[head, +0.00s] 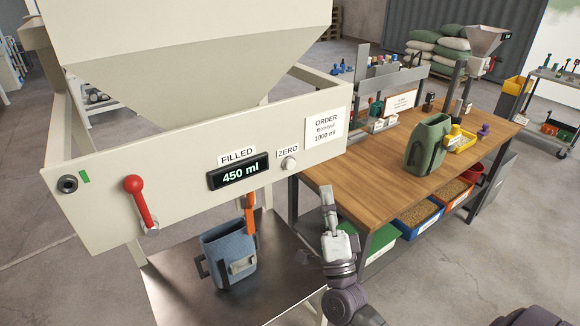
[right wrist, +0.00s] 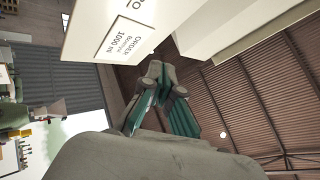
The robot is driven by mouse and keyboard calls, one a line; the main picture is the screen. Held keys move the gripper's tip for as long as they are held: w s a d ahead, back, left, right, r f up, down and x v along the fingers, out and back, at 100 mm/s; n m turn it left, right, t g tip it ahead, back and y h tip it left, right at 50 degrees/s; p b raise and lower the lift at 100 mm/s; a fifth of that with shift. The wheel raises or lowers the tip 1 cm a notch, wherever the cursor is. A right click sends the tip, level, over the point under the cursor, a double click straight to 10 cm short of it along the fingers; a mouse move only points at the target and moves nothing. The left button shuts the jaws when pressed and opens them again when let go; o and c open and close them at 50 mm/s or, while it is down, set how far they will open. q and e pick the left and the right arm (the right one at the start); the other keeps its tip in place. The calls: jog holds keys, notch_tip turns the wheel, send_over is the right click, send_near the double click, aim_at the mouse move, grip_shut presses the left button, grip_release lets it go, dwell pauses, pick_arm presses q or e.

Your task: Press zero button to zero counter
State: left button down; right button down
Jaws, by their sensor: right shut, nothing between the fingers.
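The zero button (head: 288,163) is a small round pale knob under the ZERO label (head: 288,151) on the cream front panel of the hopper machine. To its left, the counter display (head: 240,174) reads 450 ml under the FILLED label. My right gripper (head: 327,192) is to the right of the button and lower in the picture, apart from it, with its fingers pointing up. In the right wrist view its fingers (right wrist: 157,72) with teal pads are shut and empty, near the panel's edge; the button does not show there. My left gripper is not in view.
A red lever (head: 135,188) sticks out at the panel's left. A blue-grey container (head: 229,257) stands on the metal shelf below. An order sign (head: 325,128) reads 1000 ml. A wooden workbench (head: 360,178) with a green jug (head: 428,142) stands to the right.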

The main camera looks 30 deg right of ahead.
aim_at(290, 164)
jog(key=w+b, duration=0.2)
jog(key=w, duration=0.6)
jog(key=shift+w+a, duration=0.4)
jog(key=shift+w, duration=0.1)
dwell(1.2)
jog(key=shift+w+y, duration=0.3)
jog(key=shift+w, duration=0.05)
jog(key=shift+w+b, duration=0.4)
jog(key=shift+b, duration=0.05)
dwell(0.6)
jog(key=shift+s, duration=0.85)
